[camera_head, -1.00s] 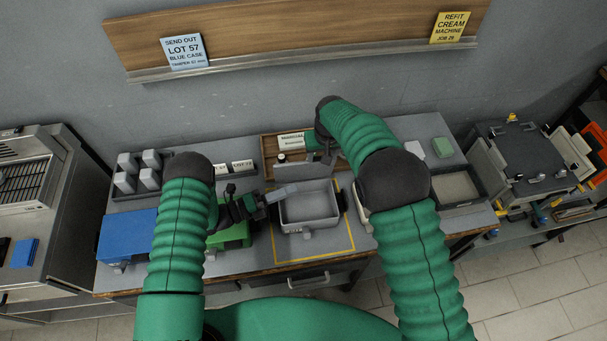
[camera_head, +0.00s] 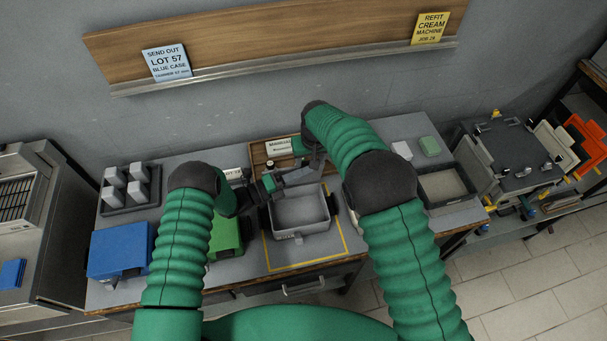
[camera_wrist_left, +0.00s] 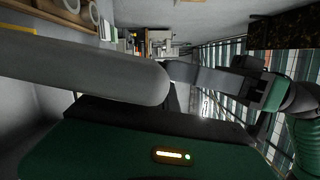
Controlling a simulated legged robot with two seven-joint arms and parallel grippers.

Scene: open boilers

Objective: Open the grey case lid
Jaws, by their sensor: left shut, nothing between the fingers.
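The grey case (camera_head: 301,212) stands inside a yellow outline on the bench, and its hollow inside shows in the head view. A light grey piece at its back edge, seemingly the raised lid (camera_head: 301,177), is partly hidden by my grippers. My left gripper (camera_head: 271,184) is shut and empty at the case's back left corner; I cannot tell whether it touches the lid. My right gripper (camera_head: 314,160) is behind the case, largely hidden by its own arm, so its jaws cannot be read. The left wrist view shows a large grey bar close up, with no clear case.
A green case (camera_head: 226,236) and a blue case (camera_head: 121,249) stand to the left. A dark tray of grey blocks (camera_head: 130,188) is at the back left. A wooden tray (camera_head: 262,158) lies behind the case. A shallow open tray (camera_head: 443,186) is at the right.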

